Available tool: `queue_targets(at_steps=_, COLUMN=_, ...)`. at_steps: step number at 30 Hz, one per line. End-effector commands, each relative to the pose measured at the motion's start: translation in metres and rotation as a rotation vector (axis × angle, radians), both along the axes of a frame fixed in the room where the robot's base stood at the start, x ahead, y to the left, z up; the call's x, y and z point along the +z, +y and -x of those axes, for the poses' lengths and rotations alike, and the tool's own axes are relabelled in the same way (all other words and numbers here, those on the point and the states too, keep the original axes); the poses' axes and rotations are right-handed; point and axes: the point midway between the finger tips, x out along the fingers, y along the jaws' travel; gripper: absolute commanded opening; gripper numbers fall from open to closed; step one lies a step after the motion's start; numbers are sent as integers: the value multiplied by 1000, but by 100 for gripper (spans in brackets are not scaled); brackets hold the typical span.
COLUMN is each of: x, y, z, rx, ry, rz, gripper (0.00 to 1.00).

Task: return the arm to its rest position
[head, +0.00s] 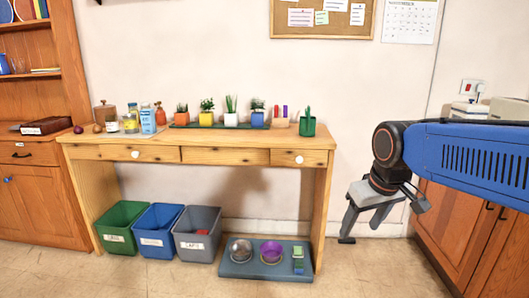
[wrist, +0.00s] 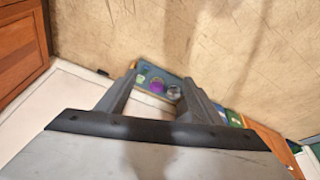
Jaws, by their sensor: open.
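My arm comes in from the right side of the head view, blue with a black wrist joint. My gripper (head: 361,234) hangs below the wrist, to the right of the wooden table, with its fingers pointing down. It is open and holds nothing. In the wrist view its two grey fingers (wrist: 157,82) stand apart with empty space between them. Far beyond that gap, a floor tray shows with a purple bowl (wrist: 157,87) and a metal bowl (wrist: 174,92) on it.
The wooden table (head: 230,143) carries potted plants and jars. Green (head: 121,228), blue (head: 157,229) and grey (head: 197,234) bins and the blue-grey tray (head: 235,270) are on the floor beneath. A wooden cabinet (head: 452,230) stands close at right. Floor in front is clear.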

Motion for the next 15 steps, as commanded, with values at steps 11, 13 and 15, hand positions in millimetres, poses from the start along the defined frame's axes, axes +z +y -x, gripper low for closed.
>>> queue_targets(at_steps=11, x=-48, y=-38, z=108, rx=-168, ry=-44, rz=-36, gripper=60)
queue_targets(at_steps=13, x=-59, y=-42, z=124, rx=-194, ry=-51, rz=-42, gripper=60)
queue_targets(at_steps=15, x=-68, y=-46, z=138, rx=-219, ry=-58, rz=-48, gripper=60)
